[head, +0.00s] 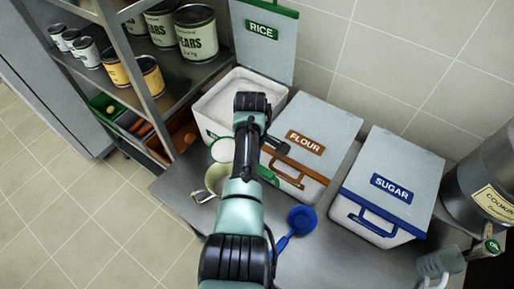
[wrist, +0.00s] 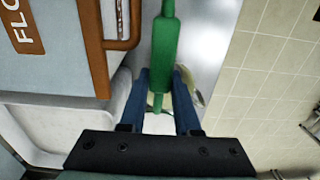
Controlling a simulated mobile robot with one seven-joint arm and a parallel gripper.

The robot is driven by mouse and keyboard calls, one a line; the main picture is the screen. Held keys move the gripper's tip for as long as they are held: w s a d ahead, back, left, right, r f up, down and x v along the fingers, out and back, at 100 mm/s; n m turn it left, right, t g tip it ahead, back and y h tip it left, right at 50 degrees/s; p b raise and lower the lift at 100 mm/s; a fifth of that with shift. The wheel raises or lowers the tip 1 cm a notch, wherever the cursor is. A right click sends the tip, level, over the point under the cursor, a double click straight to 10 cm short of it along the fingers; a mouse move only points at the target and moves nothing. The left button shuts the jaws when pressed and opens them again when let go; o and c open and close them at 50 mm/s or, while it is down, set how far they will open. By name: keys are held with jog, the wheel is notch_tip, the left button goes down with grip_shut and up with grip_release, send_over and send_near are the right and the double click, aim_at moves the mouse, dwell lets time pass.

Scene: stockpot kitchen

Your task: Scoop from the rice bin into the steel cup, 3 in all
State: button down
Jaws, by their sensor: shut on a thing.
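The rice bin (head: 216,105) stands open at the back, its RICE lid (head: 264,32) raised and white rice inside. My gripper (wrist: 161,82) is shut on the green handle of a scoop (wrist: 167,45). In the head view my arm hides the fingers. The scoop's round bowl (head: 222,150) shows left of my arm, white on top like rice, in front of the bin. The steel cup (head: 214,180) stands on the counter just below the bowl in the picture, partly hidden by my arm. A bit of it shows beside a finger in the wrist view (wrist: 198,98).
The closed flour bin (head: 325,125) and sugar bin (head: 400,175) stand to the right. A blue scoop (head: 301,219) lies on the counter in front of them. A shelf of cans (head: 197,35) is at the left. A large pot (head: 480,185) is at far right.

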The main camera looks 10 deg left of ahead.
jog(key=shift+w, duration=0.35)
jog(key=shift+d+f+n, duration=0.1)
jog(key=shift+n, duration=0.2)
jog(key=shift+s+f+b, duration=0.2)
jog(key=shift+f+b, duration=0.25)
jog(key=shift+b, duration=0.2)
jog(key=t+h+b, duration=0.1)
jog(key=t, duration=0.2)
jog(key=s+f+t+h+b, duration=0.1)
jog(key=t, duration=0.2)
jog(key=f+t+h+b, duration=0.1)
jog(key=t, duration=0.2)
jog(key=shift+s+a, duration=0.35)
jog(key=shift+s, duration=0.05)
jog(key=shift+s+t+b, duration=0.1)
jog(key=shift+t+b, duration=0.3)
jog(key=shift+b, duration=0.15)
jog(key=shift+s+f+t+b, duration=0.1)
jog(key=shift+t+b, duration=0.2)
jog(key=shift+b, duration=0.25)
